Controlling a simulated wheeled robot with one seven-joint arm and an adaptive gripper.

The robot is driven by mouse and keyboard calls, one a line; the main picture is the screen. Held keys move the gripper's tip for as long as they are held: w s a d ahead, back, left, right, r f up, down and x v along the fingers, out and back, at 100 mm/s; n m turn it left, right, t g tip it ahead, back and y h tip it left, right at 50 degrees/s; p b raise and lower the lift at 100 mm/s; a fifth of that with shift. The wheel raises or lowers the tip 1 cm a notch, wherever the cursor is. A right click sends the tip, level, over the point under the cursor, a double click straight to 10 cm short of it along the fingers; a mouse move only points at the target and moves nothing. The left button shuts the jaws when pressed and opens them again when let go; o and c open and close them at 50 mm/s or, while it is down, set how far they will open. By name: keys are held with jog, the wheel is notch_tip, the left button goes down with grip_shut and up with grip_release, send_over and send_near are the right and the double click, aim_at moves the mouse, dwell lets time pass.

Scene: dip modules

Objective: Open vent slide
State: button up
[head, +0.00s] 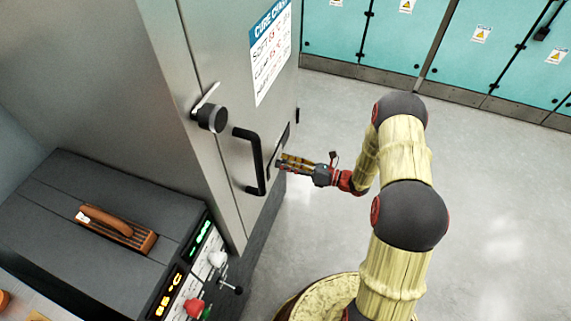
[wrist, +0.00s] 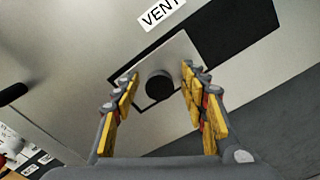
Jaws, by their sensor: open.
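The vent slide is a light metal plate (wrist: 163,53) with a round black knob (wrist: 160,86), set in a black slot (wrist: 240,35) on the cabinet front. A "VENT" label (wrist: 162,12) sits above it in the wrist view. The black slot is bare to the right of the plate. My gripper (wrist: 159,77) is open, with its yellow-padded fingers on either side of the knob in the picture. I cannot tell whether they touch it. In the head view my gripper (head: 281,162) is at the cabinet front, hiding part of the vent.
The grey cabinet (head: 225,50) has a black bar handle (head: 255,160) and a round black latch knob (head: 212,118) left of my gripper. A dark machine (head: 90,220) with displays stands at left. Teal lockers (head: 400,50) line the back. The floor (head: 490,200) on the right is clear.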

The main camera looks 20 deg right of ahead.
jog(key=shift+c, duration=0.4)
grip_shut()
dwell(0.4)
